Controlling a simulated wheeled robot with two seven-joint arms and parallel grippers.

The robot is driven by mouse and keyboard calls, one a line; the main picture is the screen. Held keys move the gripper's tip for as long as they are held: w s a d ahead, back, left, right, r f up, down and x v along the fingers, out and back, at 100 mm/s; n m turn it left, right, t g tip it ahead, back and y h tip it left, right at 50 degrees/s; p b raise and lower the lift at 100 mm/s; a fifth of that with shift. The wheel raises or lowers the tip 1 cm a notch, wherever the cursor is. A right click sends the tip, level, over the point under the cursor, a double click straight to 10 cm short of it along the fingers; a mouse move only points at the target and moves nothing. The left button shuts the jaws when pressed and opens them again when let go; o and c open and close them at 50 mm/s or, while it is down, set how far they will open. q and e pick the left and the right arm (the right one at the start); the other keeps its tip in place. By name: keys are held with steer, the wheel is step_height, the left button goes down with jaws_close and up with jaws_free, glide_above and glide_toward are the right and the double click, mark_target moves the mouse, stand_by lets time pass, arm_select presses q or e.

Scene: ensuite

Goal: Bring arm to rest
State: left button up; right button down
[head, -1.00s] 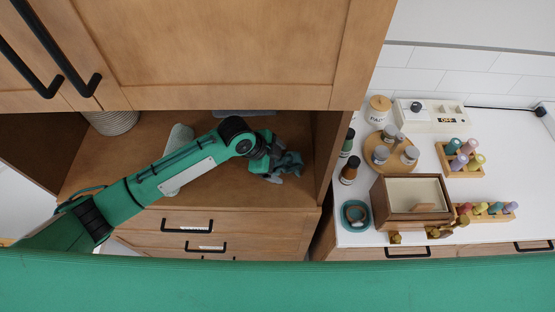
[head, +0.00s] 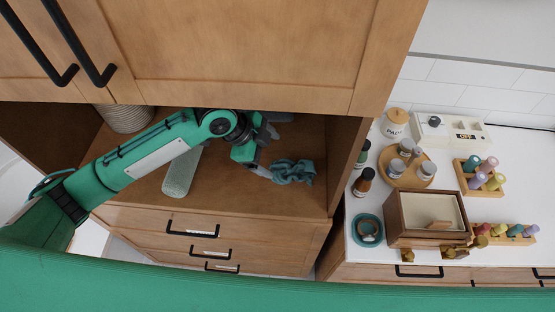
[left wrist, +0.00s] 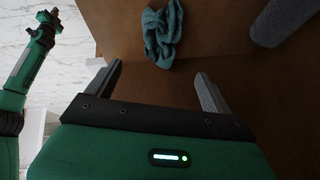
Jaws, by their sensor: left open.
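My left arm reaches from the left into the open cabinet niche. My left gripper (head: 267,152) is open and empty above the niche floor. In the left wrist view its two fingers (left wrist: 159,78) are spread wide with nothing between them. A crumpled teal cloth (head: 293,171) lies on the wooden niche floor just right of the gripper, apart from it. The cloth also shows in the left wrist view (left wrist: 162,35), beyond the fingertips. A green arm that looks like my right one stands at the left of the left wrist view; its jaws are too small to read.
A pale grey-green rounded object (head: 182,172) lies in the niche under my left arm. A ribbed basket (head: 127,117) stands at the back left. Cabinet doors (head: 235,50) hang above. The counter at right holds a wooden box (head: 398,228), jars and pegs.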

arm_select(q)
steer(key=shift+s+a+r, duration=0.1)
steer(key=shift+a+r, duration=0.1)
steer(key=shift+r, duration=0.2)
steer(key=s+d+f+n+t, duration=0.1)
steer(key=s+d+f+n, duration=0.1)
steer(key=s+f+n, duration=0.15)
steer(key=s+a+f+n+y, duration=0.3)
steer(key=s+a+f+n, duration=0.2)
steer(key=s+a+n, duration=0.35)
steer(key=s+a+f+n+y, duration=0.35)
steer(key=s+a+n, duration=0.25)
steer(key=s+a, duration=0.45)
step_height(320, 180, down, 30)
steer(key=r, duration=0.1)
steer(key=s+a+f+g, duration=0.2)
steer(key=s+a+f, duration=0.1)
steer(key=s+f, duration=1.6)
step_height(320, 180, down, 3)
steer(key=shift+s+r+m+h, duration=0.2)
steer(key=shift+s+m+h, duration=0.15)
steer(key=shift+m, duration=0.05)
